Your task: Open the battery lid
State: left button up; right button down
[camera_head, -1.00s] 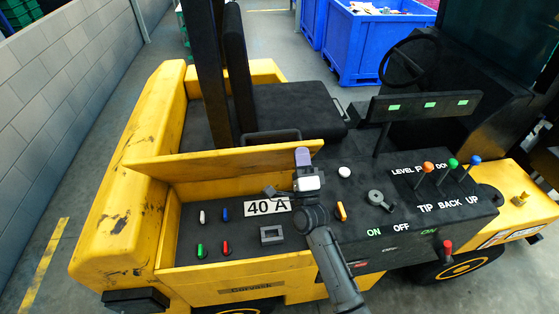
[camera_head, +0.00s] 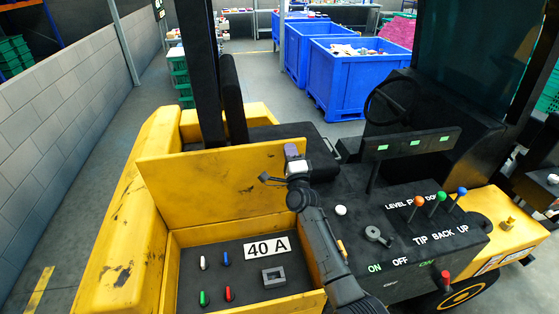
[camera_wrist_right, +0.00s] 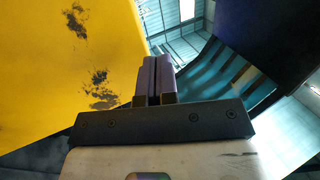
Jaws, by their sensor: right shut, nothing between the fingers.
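The battery lid (camera_head: 210,190) is a scuffed yellow panel. It stands raised along the back edge of the battery compartment (camera_head: 172,275), whose inside is exposed. My right gripper (camera_head: 291,151) is at the lid's upper right corner in the head view, with its purple fingers shut and empty. In the right wrist view the fingers (camera_wrist_right: 157,78) are closed together, and the yellow lid (camera_wrist_right: 50,70) fills the left side beside them. I cannot tell whether the gripper touches the lid. My left gripper is not in view.
A control panel with levers (camera_head: 437,211) lies to the right. The black seat and mast post (camera_head: 198,70) stand behind the lid. Blue bins (camera_head: 355,85) are farther back.

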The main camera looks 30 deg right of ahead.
jog(key=shift+w, duration=0.1)
dwell(0.4)
jog(key=v, duration=1.4)
jog(key=w+a+f+n+g+y, duration=0.1)
jog(key=a+f+n+g+y, duration=0.25)
jog(key=n+y, duration=0.4)
jog(key=s+a+r+n+g, duration=0.1)
jog(key=s+a+n+g, duration=0.4)
jog(key=n, duration=0.6)
jog(key=s+f+n+g+h, duration=0.1)
jog(key=s+f+g, duration=0.35)
jog(key=s, duration=0.75)
jog(key=s+a+f+n+g, duration=0.1)
jog(key=s+f+n+g, duration=0.1)
jog(key=s+f, duration=0.85)
jog(key=s+f+n+g+h, duration=0.1)
jog(key=s+f+g, duration=0.2)
jog(key=s, duration=1.1)
notch_tip(320, 180, up, 17)
jog(key=s+p, duration=0.1)
jog(key=p, duration=1.6)
